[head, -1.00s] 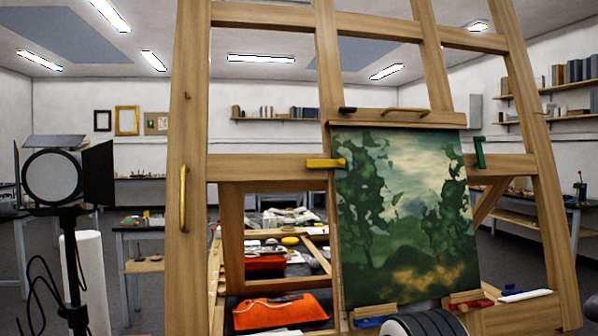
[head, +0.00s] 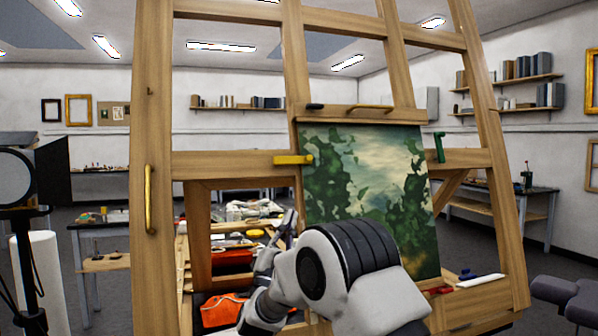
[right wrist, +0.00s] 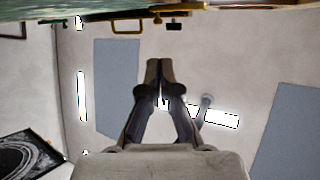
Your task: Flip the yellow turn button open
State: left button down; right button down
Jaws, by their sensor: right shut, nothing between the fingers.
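The yellow turn button (head: 293,160) lies horizontal on the easel's crossbar, its right end reaching over the left edge of the landscape painting (head: 385,170). The green turn button (head: 438,147) stands upright beside the painting's right edge. My right gripper (head: 291,216) is below the yellow button, apart from it, in front of the easel's opening near the painting's left edge. In the right wrist view its fingers (right wrist: 162,66) point up the picture, closed together and empty. My right arm hides the painting's lower part. My left gripper is not in view.
The wooden easel (head: 152,200) has a brass handle (head: 149,200) on its left post. A black studio lamp (head: 18,180) stands at far left. The space in front of the yellow button looks clear.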

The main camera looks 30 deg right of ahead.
jog(key=p, duration=0.7)
send_near(309, 161)
jog(key=x, duration=0.7)
jog(key=shift+r, duration=0.15)
jog(key=shift+b, duration=0.45)
jog(key=shift+d, duration=0.1)
